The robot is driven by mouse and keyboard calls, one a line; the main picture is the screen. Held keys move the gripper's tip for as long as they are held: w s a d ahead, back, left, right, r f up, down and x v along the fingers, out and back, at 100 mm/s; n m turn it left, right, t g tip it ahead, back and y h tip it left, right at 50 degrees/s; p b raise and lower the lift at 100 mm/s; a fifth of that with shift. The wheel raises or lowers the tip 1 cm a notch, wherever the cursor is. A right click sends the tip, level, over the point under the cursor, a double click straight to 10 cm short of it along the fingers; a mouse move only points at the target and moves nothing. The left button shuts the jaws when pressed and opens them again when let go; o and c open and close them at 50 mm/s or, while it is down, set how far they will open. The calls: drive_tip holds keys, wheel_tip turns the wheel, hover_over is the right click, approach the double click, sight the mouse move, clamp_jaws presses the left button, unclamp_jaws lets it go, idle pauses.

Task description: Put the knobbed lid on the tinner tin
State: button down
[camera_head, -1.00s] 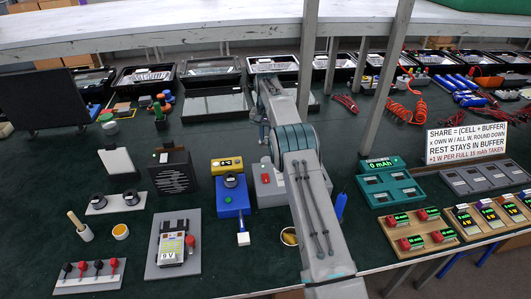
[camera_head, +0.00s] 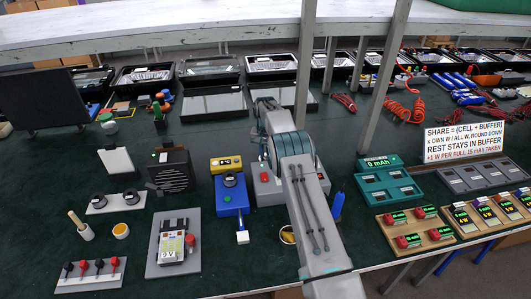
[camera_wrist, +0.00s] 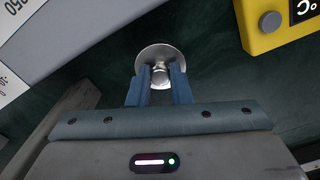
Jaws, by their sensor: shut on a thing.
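The knobbed lid (camera_wrist: 155,52) is a round silvery disc with a metal knob, seen in the wrist view. My gripper (camera_wrist: 160,75) is shut on its knob, with one blue-grey finger on each side. The lid is over the dark green bench top. In the head view my arm hides the gripper and lid. Two small round open containers stand near the front of the bench: an orange-filled one (camera_head: 121,230) at left, and a yellowish one (camera_head: 286,237) partly hidden by my arm. I cannot tell which is the tinner tin.
A yellow unit (camera_head: 227,164) with a knob and display is at upper right in the wrist view. The blue unit (camera_head: 232,200) stands in front of it, and a grey box with a red button (camera_head: 264,177) beside it. Black housings line the back.

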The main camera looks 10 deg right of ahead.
drive_tip(key=c, duration=1.3)
unclamp_jaws()
drive_tip(key=s+r+n, duration=0.1)
drive_tip(key=s+r, duration=0.2)
drive_tip(key=r, duration=0.9)
drive_tip(key=s+r, duration=0.4)
drive_tip(key=r, duration=0.8)
drive_tip(key=s+r+n+t, duration=0.1)
drive_tip(key=s+r, duration=0.5)
drive_tip(key=s, duration=0.5)
drive_tip(key=s+f+n, duration=0.1)
drive_tip(key=s, duration=0.9)
drive_tip(key=s+f+t, duration=0.1)
drive_tip(key=s+f, duration=0.1)
drive_tip(key=s, duration=0.8)
drive_tip(key=s+f+n+t, duration=0.1)
drive_tip(key=s+f, duration=0.1)
drive_tip(key=s, duration=0.8)
drive_tip(key=shift+s+a+f+n, duration=0.1)
drive_tip(key=shift+s+f+n, duration=0.1)
drive_tip(key=shift+s+n, duration=0.1)
